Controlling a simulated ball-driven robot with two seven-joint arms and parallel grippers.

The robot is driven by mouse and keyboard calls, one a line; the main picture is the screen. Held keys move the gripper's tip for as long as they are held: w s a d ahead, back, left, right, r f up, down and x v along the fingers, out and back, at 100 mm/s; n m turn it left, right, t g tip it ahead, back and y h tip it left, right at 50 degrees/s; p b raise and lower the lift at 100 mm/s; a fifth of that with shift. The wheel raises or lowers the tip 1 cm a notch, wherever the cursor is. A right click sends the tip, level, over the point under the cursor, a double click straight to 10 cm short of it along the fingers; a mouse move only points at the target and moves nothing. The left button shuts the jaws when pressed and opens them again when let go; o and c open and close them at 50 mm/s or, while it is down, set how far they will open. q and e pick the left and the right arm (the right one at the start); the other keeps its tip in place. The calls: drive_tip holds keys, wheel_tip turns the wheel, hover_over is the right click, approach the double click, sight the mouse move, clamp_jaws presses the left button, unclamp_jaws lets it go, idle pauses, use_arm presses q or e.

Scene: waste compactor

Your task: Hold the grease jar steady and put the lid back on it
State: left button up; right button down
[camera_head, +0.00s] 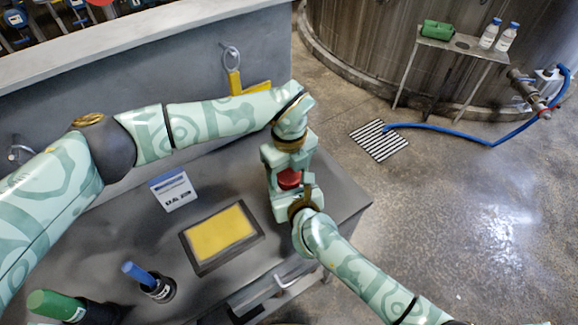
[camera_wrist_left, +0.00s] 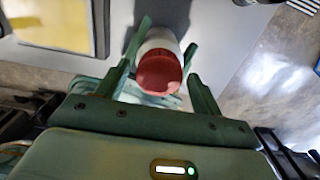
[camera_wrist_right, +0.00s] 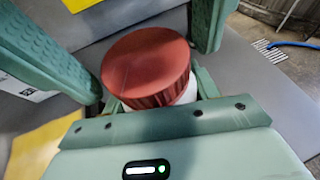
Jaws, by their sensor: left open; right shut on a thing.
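The red lid (camera_head: 289,179) sits on the white grease jar (camera_wrist_left: 160,40), above the bench near its right end. In the right wrist view the lid (camera_wrist_right: 146,66) covers the jar's top, with a little white jar wall (camera_wrist_right: 188,92) below it. I cannot tell whether it is screwed tight. My right gripper (camera_head: 287,199) is shut on the jar from the front side. My left gripper (camera_wrist_left: 166,72) is open, its fingers apart on either side of the lid. The jar's lower part is mostly hidden by the grippers.
A black-framed yellow pad (camera_head: 188,238), a small white card (camera_head: 173,189), a blue-handled item (camera_head: 139,274) and a green-capped bottle (camera_head: 56,306) are on the grey bench (camera_head: 340,205). The wall with a yellow-tagged ring (camera_head: 236,82) stands behind. Open floor lies right.

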use_arm(q)
drive_tip(key=c, duration=1)
drive_tip(key=m, duration=0.6)
drive_tip(key=shift+m, duration=0.4)
drive_tip(key=o, duration=1.1)
